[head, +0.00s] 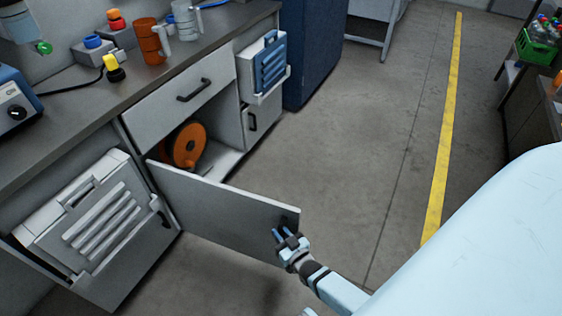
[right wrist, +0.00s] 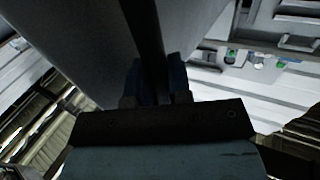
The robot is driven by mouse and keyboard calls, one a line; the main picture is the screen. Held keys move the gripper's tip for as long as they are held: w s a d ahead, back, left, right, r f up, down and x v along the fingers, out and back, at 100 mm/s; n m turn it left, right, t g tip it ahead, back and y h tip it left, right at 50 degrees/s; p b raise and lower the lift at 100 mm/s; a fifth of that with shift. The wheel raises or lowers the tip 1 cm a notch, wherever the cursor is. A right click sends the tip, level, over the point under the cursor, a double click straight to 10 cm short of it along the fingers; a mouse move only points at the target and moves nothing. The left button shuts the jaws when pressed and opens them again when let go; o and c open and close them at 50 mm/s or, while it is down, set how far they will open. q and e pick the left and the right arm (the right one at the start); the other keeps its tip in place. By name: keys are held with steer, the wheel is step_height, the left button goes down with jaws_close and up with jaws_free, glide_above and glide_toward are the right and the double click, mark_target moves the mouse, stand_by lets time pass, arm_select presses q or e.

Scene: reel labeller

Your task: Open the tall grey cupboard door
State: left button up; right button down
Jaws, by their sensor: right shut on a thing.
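A grey cupboard door (head: 215,205) under the counter stands swung out into the room, in the head view. The cupboard opening (head: 222,160) behind it shows an orange reel (head: 189,146) inside. My right gripper (head: 281,235) is at the free end of the door, on its outer side. It is shut on the dark door handle, which shows as a dark bar (right wrist: 146,35) between the fingers (right wrist: 156,85) in the right wrist view. The handle is mostly hidden by the gripper in the head view. My left gripper is not in view.
A drawer (head: 185,98) sits shut above the opening. A dark blue cabinet (head: 312,50) stands beyond. Bare floor (head: 360,130) lies right of the door.

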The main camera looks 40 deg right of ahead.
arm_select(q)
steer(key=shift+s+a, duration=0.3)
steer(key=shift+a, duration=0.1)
arm_select(e)
steer(key=shift+s+a, duration=0.2)
steer(key=shift+a, duration=0.25)
steer(key=c, duration=1.1)
jaws_free()
steer(key=shift+s, duration=0.1)
